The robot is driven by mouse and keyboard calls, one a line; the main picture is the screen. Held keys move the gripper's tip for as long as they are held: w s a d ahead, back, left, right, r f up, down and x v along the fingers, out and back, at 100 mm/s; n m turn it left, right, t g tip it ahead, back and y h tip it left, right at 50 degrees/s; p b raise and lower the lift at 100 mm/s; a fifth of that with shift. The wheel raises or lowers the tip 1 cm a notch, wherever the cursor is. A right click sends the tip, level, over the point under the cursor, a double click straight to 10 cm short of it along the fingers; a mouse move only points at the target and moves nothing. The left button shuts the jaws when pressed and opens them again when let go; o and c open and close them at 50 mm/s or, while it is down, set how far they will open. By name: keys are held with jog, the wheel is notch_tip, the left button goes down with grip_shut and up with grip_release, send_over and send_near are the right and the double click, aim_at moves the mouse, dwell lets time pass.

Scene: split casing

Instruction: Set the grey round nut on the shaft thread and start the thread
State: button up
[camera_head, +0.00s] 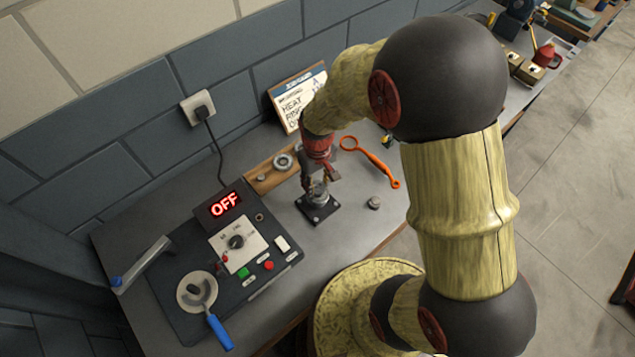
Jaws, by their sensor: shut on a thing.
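My gripper (318,188) points down over a black square base plate (316,214) on the bench. It is shut on a small grey piece at the top of the fixture, which looks like the grey round nut (318,191). The fingers cover most of it. The shaft (318,200) stands up from the base plate, directly under the fingers. Its thread is hidden by the gripper and the small scale. I cannot tell whether the nut touches the thread or how level it sits.
An orange ring-ended tool (377,167) and a small grey cylinder (374,202) lie to the right. A control box (232,258) with a lit OFF display is at left. A sign (295,101) leans behind.

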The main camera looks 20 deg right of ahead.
jog(key=shift+f+b, duration=0.35)
jog(key=shift+f, duration=0.2)
dwell(0.4)
